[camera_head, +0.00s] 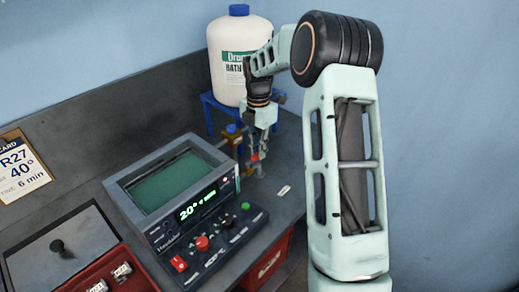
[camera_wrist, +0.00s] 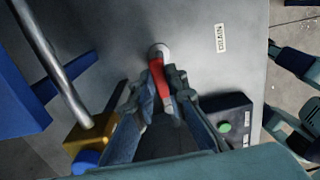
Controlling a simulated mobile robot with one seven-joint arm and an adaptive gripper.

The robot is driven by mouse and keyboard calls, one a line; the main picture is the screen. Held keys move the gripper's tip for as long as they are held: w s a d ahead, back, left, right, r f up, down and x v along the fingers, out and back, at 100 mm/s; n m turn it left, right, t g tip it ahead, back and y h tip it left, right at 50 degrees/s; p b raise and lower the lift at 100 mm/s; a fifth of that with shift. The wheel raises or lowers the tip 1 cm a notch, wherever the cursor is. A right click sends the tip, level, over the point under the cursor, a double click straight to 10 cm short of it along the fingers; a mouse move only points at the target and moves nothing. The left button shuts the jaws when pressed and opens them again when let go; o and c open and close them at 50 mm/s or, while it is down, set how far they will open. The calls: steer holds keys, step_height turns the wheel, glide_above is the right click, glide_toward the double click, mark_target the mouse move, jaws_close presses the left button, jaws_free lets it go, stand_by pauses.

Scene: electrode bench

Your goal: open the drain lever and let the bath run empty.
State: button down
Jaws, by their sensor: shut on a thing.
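The bath (camera_head: 175,180) is a grey box with green liquid in its basin and a lit front display reading about 20°. My gripper (camera_head: 258,155) is at the bath's right side, pointing down. In the wrist view my gripper (camera_wrist: 160,85) is shut on the red drain lever (camera_wrist: 158,77), with a finger on each side of it. The lever's far end lies by a round pale fitting (camera_wrist: 158,51) on the bench. In the head view the lever (camera_head: 256,157) shows only as a small red spot beneath the fingers.
A white jug (camera_head: 238,75) with a blue cap stands on a blue stand (camera_head: 212,112) behind my gripper. A brass fitting with a blue knob (camera_head: 232,130) is close by on the left. A button panel (camera_head: 215,245) is in front. A small label (camera_head: 284,190) lies on bare bench.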

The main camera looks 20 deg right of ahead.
steer(key=shift+w, duration=0.1)
stand_by(0.3)
steer(key=c, duration=1.9)
jaws_free()
steer(key=shift+c, duration=0.2)
step_height(320, 180, up, 12)
steer(key=shift+a, duration=0.1)
